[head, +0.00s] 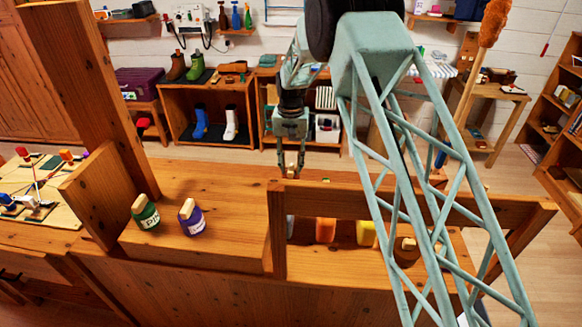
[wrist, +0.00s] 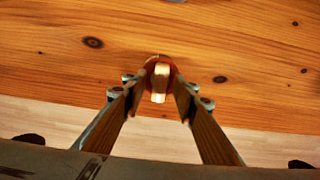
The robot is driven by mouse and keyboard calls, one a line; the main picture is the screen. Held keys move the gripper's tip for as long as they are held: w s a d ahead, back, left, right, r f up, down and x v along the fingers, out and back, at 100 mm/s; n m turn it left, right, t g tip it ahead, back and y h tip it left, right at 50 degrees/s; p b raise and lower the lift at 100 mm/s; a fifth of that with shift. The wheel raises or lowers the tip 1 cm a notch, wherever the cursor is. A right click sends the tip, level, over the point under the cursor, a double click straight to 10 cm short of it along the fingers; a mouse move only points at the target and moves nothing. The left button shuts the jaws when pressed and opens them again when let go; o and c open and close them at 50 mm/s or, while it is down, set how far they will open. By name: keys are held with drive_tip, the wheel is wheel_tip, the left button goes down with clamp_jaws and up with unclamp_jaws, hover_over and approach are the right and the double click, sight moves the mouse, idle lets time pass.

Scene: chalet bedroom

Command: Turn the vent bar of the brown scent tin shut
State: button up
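The brown scent tin (wrist: 151,62) shows in the wrist view as a round reddish-brown shape on the wooden surface. Its pale wooden vent bar (wrist: 160,82) lies lengthwise up and down the picture, between my fingertips. My gripper (wrist: 160,77) is open, with one wood-faced finger on each side of the bar and a gap on both sides. In the head view my gripper (head: 291,168) points down behind the wooden rail. I cannot make out the brown tin there.
A green tin (head: 146,214) and a purple tin (head: 191,219), each with a pale bar on top, stand on the wooden top to the left. A wooden rail (head: 340,203) crosses in front of my gripper. Orange (head: 326,229) and yellow (head: 365,233) things show beneath it.

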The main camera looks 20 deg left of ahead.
sight(291, 168)
wheel_tip(291, 168, up, 12)
idle(0.8)
idle(0.4)
